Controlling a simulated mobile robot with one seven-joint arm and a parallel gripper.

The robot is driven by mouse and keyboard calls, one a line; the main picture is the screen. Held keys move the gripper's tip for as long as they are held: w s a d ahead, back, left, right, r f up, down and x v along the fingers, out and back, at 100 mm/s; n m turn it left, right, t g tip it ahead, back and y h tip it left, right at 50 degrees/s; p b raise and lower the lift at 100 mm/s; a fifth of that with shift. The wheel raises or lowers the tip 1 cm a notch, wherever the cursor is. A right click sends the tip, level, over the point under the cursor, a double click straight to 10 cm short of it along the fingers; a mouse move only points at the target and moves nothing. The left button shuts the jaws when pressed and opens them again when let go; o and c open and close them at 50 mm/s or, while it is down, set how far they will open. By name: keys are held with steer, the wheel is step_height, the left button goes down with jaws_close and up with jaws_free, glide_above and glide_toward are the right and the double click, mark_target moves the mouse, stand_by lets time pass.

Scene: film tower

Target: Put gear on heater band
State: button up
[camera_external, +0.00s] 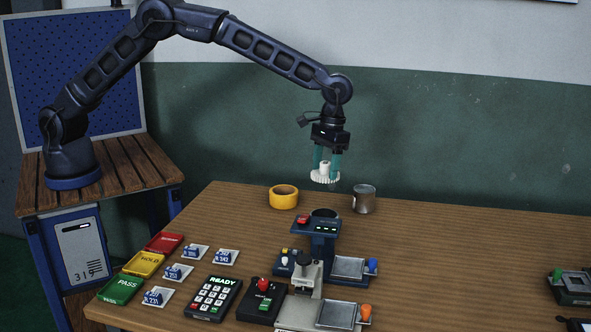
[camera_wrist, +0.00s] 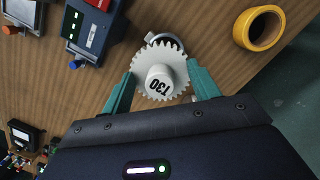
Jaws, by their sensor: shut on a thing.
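The white gear (camera_external: 324,177) is in my gripper (camera_external: 328,164), in the air above the back of the table. In the wrist view the gear (camera_wrist: 151,92) faces the camera with its hub, marked T30, between the two teal fingers of my gripper (camera_wrist: 162,75). The fingers are shut on it. A silver metal cylinder (camera_external: 364,201), which looks like the heater band, stands upright on the table, below and right of the gear. In the wrist view the gear partly hides the metal band (camera_wrist: 163,38).
A yellow tape roll (camera_external: 284,203) lies left of the band; it also shows in the wrist view (camera_wrist: 244,34). A dark blue device (camera_external: 322,228) stands in front, with a grey one (camera_external: 304,276) nearer. Cards, coloured trays and a keypad (camera_external: 213,298) fill the front left.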

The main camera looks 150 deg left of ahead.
step_height(320, 180, down, 12)
steer(key=shift+r, duration=0.25)
stand_by(0.3)
steer(key=shift+f, duration=0.15)
steer(key=o, duration=1)
steer(key=r, duration=0.4)
steer(key=a+r, duration=0.1)
steer(key=r, duration=0.7)
steer(key=shift+a+r, duration=0.1)
steer(key=shift+a, duration=0.3)
